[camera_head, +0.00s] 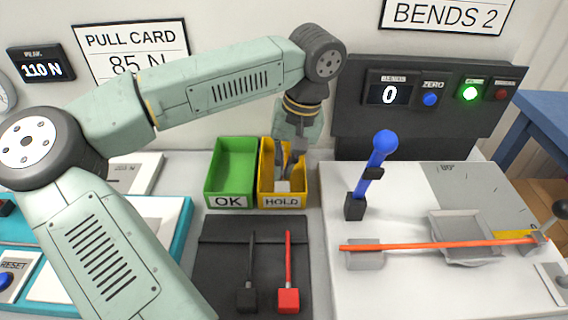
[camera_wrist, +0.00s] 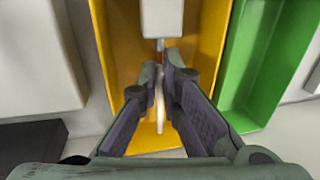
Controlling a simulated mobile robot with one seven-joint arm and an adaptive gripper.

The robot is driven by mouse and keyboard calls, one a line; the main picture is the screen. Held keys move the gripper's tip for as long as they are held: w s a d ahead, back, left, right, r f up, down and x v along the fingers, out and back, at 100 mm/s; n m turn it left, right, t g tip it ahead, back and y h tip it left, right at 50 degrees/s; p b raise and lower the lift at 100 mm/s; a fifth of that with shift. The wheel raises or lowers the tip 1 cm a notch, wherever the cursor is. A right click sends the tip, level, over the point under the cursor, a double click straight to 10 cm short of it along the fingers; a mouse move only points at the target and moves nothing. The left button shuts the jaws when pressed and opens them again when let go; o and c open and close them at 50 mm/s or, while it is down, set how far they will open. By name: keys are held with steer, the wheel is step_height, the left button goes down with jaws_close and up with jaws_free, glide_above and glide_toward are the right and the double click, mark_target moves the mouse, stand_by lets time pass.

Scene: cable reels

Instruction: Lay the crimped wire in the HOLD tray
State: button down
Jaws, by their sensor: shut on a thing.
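The yellow HOLD tray (camera_head: 264,180) stands right of the green OK tray (camera_head: 232,150) in the head view. My gripper (camera_head: 287,168) points down into the HOLD tray. In the wrist view my gripper (camera_wrist: 161,78) is shut on the crimped wire (camera_wrist: 160,108), a thin pale strand between the fingers. A pale block (camera_wrist: 162,18) is at its far end, with a small coppery part beside it. The HOLD tray's yellow wall (camera_wrist: 216,40) surrounds the fingers. I cannot tell whether the wire touches the tray floor.
The green OK tray (camera_wrist: 262,60) adjoins the HOLD tray. In front lies a dark mat (camera_head: 215,262) with a black tool (camera_head: 247,298) and a red tool (camera_head: 288,298). Right is a bench fixture with a blue-knobbed lever (camera_head: 384,142) and an orange rod (camera_head: 400,246).

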steer(key=shift+f+b, duration=0.3)
steer(key=shift+f, duration=0.15)
steer(key=c, duration=1.7)
jaws_free()
step_height(320, 180, up, 23)
steer(key=d+p, duration=0.2)
steer(key=p, duration=0.4)
steer(key=shift+d, duration=0.2)
steer(key=shift+f, duration=0.1)
